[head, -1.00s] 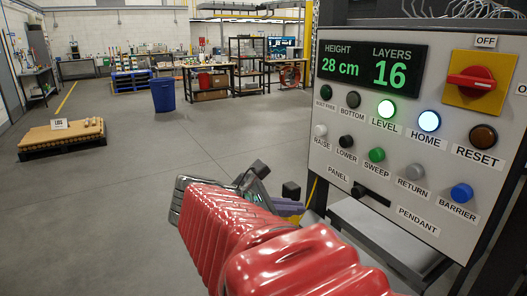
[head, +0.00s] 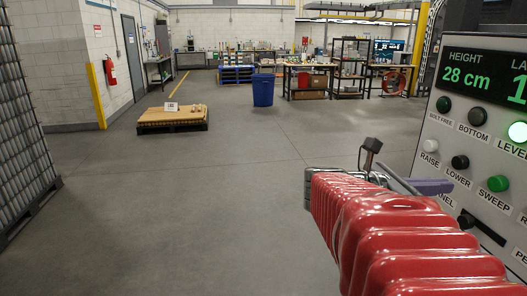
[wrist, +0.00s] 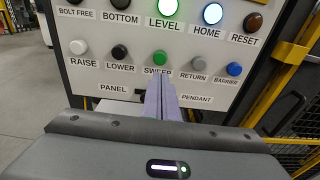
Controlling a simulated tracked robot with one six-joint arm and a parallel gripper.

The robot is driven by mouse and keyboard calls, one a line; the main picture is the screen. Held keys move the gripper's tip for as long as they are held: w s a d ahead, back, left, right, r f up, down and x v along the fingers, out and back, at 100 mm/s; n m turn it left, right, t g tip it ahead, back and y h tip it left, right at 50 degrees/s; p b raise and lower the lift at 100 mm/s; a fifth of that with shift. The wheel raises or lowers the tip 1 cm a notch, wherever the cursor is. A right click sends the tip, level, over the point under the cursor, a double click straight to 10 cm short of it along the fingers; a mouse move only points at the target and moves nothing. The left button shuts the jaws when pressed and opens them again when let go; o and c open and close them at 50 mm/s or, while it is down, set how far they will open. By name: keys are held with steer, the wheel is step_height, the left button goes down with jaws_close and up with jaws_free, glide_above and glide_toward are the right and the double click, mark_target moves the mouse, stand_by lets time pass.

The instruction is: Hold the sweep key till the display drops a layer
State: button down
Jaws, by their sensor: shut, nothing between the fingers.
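The sweep key is a green round button (head: 498,183) in the lower row of the control panel. It also shows in the wrist view (wrist: 159,57), just above my fingertips. My gripper (wrist: 160,78) is shut and empty, its purple fingers overlapping the SWEEP label. In the head view my gripper (head: 450,187) points right at the panel; I cannot tell whether it touches. The display (head: 480,75) reads height 28 cm. The layers figure is cut off at the right edge, with only a leading 1 showing.
The black LOWER key (wrist: 119,52) and grey RETURN key (wrist: 200,64) flank the sweep key. LEVEL (wrist: 167,6) and HOME (wrist: 212,13) are lit. Open floor lies left, with a low pallet (head: 172,122) and blue bin (head: 263,90).

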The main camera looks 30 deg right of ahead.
mark_target(493, 184)
steer(key=x, duration=1.3)
steer(key=shift+d+f, duration=0.1)
steer(key=shift+f, duration=0.05)
